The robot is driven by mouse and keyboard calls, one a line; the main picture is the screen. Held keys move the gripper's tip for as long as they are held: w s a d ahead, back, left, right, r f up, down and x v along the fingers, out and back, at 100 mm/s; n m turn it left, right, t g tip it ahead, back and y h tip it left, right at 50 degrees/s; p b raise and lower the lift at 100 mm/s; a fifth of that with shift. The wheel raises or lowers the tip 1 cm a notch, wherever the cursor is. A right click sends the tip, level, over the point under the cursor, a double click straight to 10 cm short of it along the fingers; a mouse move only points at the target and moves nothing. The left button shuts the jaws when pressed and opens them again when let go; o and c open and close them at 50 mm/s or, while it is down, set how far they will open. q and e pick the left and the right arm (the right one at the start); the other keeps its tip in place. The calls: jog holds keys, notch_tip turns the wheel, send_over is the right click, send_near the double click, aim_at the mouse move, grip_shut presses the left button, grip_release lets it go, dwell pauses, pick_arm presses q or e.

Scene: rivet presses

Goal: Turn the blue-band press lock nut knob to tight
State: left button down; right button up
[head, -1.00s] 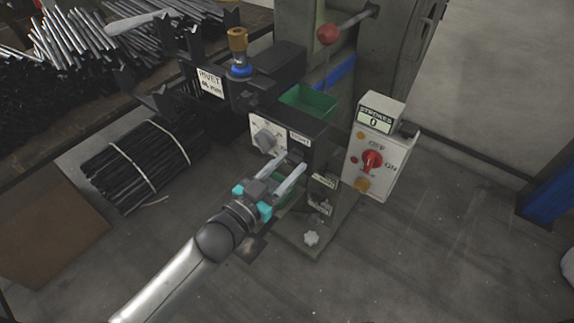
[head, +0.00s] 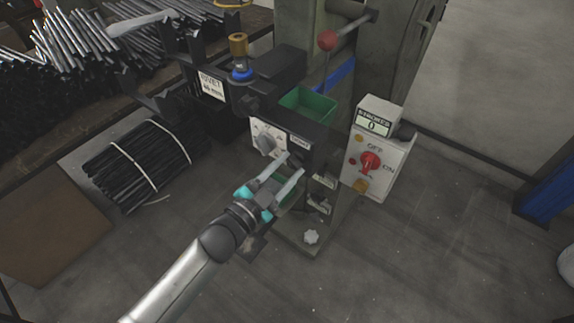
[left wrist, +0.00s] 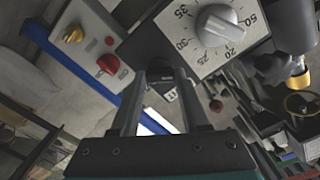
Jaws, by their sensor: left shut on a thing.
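The blue-band press has a blue band (head: 341,76) on its grey-green column. My left gripper (head: 293,163) reaches in from the lower left to the front of the press, just below and right of the grey dial knob (head: 265,142). In the left wrist view its two fingers (left wrist: 161,76) are shut on a small dark part, which I take for the lock nut knob (left wrist: 159,73). The fingers hide most of it, and its tight or loose setting cannot be read. The dial knob (left wrist: 216,24) with its number scale is beside the fingers, untouched. My right gripper is not in view.
A switch box (head: 378,160) with a red switch stands right of the press. A red-ball lever (head: 327,40) rises above, and a green bin (head: 308,104) sits on the press. A white star knob (head: 311,237) is on the base. Bundled black rods (head: 135,165) lie left.

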pick_arm(q)
jog(key=m, duration=0.5)
jog(key=shift+m, duration=3.1)
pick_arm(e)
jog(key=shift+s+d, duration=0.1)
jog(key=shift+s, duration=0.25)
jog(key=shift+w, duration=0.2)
pick_arm(q)
jog(key=shift+c, duration=2)
grip_release()
